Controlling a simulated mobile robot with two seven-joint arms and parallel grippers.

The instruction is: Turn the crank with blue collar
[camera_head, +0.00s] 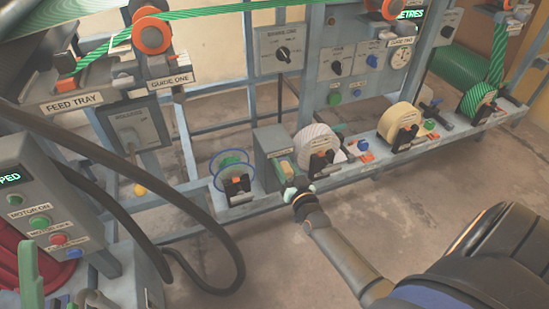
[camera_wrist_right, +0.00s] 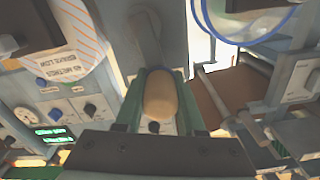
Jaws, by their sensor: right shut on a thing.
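My right gripper (camera_head: 296,190) reaches in from the lower right to the front of a grey-green box on the machine's lower rail. In the right wrist view its green-padded fingers (camera_wrist_right: 161,100) are shut on a tan, rounded crank handle (camera_wrist_right: 160,95). The grey crank arm (camera_wrist_right: 148,35) shows just beyond the handle.
A spool with a blue wire loop (camera_head: 230,160) stands left of the crank box (camera_head: 272,145). A striped roll (camera_head: 315,145) sits close on its right. A dark hose (camera_head: 170,190) loops at the left. Bare floor lies in front of the rail.

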